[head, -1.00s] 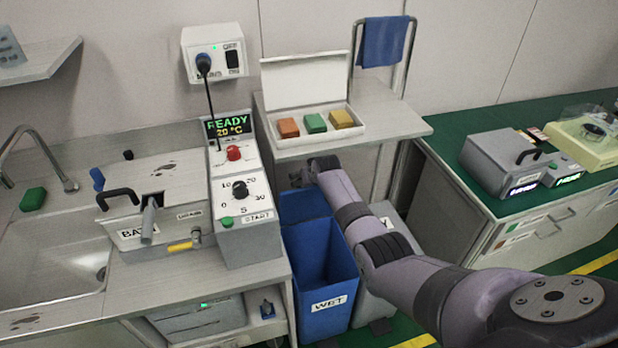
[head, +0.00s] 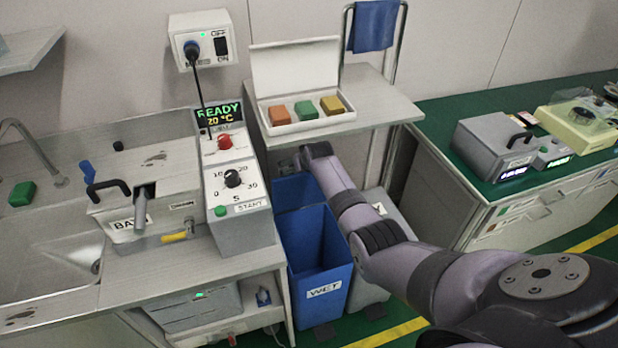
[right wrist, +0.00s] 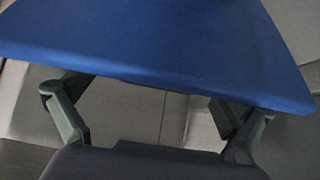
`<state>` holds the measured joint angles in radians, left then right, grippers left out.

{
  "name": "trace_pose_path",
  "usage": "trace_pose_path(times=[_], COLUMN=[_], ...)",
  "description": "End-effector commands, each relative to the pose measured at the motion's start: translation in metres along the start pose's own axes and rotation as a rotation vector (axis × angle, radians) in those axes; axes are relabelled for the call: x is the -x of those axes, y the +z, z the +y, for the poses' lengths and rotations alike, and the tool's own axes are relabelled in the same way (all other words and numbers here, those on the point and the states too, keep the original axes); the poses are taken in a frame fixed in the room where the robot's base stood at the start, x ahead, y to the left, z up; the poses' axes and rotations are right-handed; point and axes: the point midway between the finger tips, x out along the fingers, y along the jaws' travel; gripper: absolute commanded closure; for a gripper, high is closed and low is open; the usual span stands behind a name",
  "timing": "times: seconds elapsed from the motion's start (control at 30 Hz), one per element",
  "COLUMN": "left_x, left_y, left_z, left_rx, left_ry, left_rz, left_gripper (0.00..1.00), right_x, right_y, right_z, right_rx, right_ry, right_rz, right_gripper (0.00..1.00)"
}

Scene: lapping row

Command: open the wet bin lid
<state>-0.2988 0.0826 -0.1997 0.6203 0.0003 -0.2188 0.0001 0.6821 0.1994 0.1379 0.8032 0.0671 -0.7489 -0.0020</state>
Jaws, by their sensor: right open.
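The blue wet bin (head: 324,291), labelled WET, stands on the floor right of the sink counter. Its top is open and I see down into it. Its blue lid (head: 295,191) stands raised at the back of the bin. My right gripper (head: 290,162) is open, just above the lid's top edge and under the shelf, small and partly hidden by its own wrist. In the right wrist view the lid (right wrist: 160,40) fills the top and covers the fingertips. I cannot tell whether they touch it. My left gripper is not in view.
A shelf (head: 392,108) with a tray of coloured blocks hangs just above the gripper. A grey bin (head: 370,291) stands right of the wet bin, partly behind my right arm. The counter with the control box (head: 236,190) is close on the left.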

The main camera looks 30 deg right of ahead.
Motion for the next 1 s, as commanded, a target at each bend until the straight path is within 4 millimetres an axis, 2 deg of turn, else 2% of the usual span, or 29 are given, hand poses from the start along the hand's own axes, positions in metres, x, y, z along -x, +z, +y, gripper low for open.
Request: trace_pose_path(times=[0.23,0.7,1.0], left_x=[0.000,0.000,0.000], left_y=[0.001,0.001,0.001], left_z=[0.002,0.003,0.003], left_rx=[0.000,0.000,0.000], left_ry=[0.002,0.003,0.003], left_rz=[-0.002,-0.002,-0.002], left_gripper=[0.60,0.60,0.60], right_x=[0.026,0.082,0.106], right_y=[0.001,0.063,0.086], right_z=[0.000,0.000,0.000], right_rx=[0.001,0.001,0.000], right_ry=[0.000,-0.001,0.000], right_rz=[0.002,-0.002,-0.001], right_gripper=[0.01,0.01,0.01])
